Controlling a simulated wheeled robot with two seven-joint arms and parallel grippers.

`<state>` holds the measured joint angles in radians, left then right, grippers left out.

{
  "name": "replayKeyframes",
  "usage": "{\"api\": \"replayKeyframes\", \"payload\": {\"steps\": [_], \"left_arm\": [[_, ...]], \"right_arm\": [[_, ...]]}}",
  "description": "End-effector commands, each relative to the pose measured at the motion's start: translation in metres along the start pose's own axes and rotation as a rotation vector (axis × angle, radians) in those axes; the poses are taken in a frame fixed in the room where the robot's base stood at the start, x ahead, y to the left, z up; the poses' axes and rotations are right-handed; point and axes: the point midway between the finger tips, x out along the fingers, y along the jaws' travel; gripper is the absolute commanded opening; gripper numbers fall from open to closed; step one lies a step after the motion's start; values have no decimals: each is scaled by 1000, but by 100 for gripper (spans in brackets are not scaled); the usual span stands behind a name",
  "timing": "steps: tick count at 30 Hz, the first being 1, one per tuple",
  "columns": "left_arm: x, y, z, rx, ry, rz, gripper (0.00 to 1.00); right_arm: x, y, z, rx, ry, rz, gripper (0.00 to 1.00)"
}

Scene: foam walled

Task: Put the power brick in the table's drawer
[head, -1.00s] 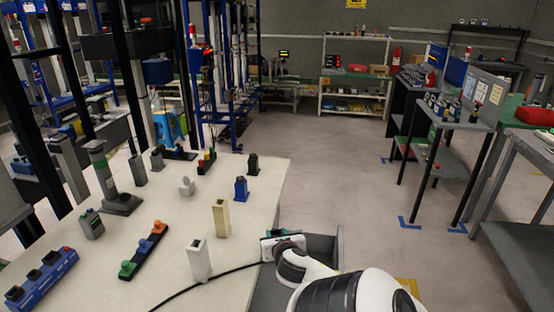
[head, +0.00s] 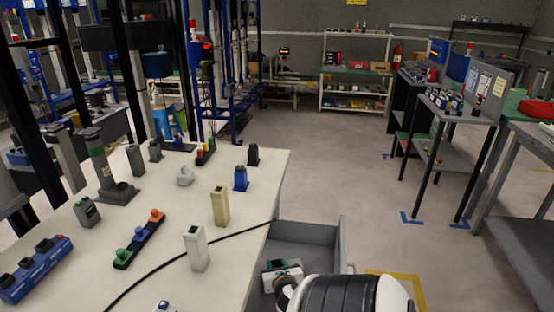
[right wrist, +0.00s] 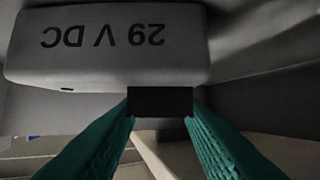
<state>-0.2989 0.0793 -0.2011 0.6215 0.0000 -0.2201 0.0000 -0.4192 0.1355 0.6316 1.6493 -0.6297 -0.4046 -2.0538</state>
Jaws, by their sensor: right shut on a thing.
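The table's drawer (head: 304,232) is pulled open at the right side of the white table. My right gripper (head: 281,268) is low inside the drawer opening in the head view. In the right wrist view its teal fingers (right wrist: 160,112) are shut on a dark stub at the edge of the power brick (right wrist: 120,68). The brick is pale grey, and its "29 V DC" print appears upside down. In the head view the gripper and arm hide the brick. Whether it touches the drawer floor cannot be told. My left gripper is not in view.
A black cable (head: 190,253) runs across the white table (head: 150,285) and over its edge at the drawer. Posts, a blue connector block (head: 35,268) and a button strip (head: 138,238) stand on the table. The floor right of the drawer is clear.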

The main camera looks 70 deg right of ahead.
Motion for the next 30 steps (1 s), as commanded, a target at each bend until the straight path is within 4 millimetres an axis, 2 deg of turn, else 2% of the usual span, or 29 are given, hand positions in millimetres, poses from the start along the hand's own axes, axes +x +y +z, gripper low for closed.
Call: {"api": "replayKeyframes", "payload": {"steps": [10, 11, 14, 15, 25, 30], "left_arm": [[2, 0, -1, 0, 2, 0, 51], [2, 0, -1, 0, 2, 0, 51], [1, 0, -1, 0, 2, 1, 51], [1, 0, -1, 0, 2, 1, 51], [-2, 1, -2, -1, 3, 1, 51], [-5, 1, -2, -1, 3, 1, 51]], "right_arm": [[2, 0, 2, 0, 2, -1, 5], [1, 0, 2, 1, 1, 0, 38], [1, 0, 2, 1, 1, 0, 54], [1, 0, 2, 1, 1, 0, 56], [-2, 0, -2, 0, 1, 0, 56], [-27, 0, -1, 0, 0, 0, 56]]}}
